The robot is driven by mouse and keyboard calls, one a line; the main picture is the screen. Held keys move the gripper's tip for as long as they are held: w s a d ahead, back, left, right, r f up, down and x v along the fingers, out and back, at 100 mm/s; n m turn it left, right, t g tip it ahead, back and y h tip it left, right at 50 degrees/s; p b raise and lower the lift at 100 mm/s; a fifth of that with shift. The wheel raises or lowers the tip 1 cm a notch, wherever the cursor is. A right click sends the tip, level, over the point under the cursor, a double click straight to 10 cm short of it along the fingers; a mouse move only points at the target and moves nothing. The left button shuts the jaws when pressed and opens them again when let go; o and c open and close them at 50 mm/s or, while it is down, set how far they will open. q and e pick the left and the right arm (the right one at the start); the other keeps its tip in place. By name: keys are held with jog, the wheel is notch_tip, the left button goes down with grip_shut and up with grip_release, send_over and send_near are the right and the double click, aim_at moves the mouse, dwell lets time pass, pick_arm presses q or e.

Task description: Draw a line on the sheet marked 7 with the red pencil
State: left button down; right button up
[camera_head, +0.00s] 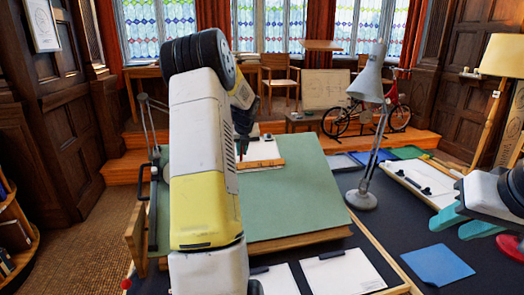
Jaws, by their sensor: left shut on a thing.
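My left gripper (243,150) is over a white sheet (264,149) on the green drafting board (295,195), partly hidden by my arm. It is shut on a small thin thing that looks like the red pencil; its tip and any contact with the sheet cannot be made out. My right gripper (462,224), with teal fingers, is at the right edge, its fingers apart and empty. White sheets (340,272) and (275,279) lie at the front, and another sheet (420,178) lies at the right. I cannot read a 7 on any sheet.
A grey desk lamp (362,199) stands right of the green board. A blue sheet (437,264) lies on the dark surface at the front right. A wooden strip (262,164) edges the sheet under my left gripper. A red bicycle (370,115) stands farther back.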

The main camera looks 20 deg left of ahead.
pick_arm(q)
jog(key=shift+w+d, duration=0.7)
jog(key=shift+d, duration=0.25)
jog(key=shift+w+d, duration=0.65)
jog(key=shift+d, duration=0.25)
dwell(1.6)
jog(key=shift+w+d, duration=0.2)
jog(key=shift+d, duration=0.05)
dwell(0.7)
jog(key=shift+w+d, duration=0.25)
jog(key=shift+d, duration=0.05)
jog(key=shift+w+d, duration=0.65)
jog(key=shift+d, duration=0.2)
jog(key=shift+w+d, duration=0.6)
jog(key=shift+d, duration=0.25)
dwell(1.6)
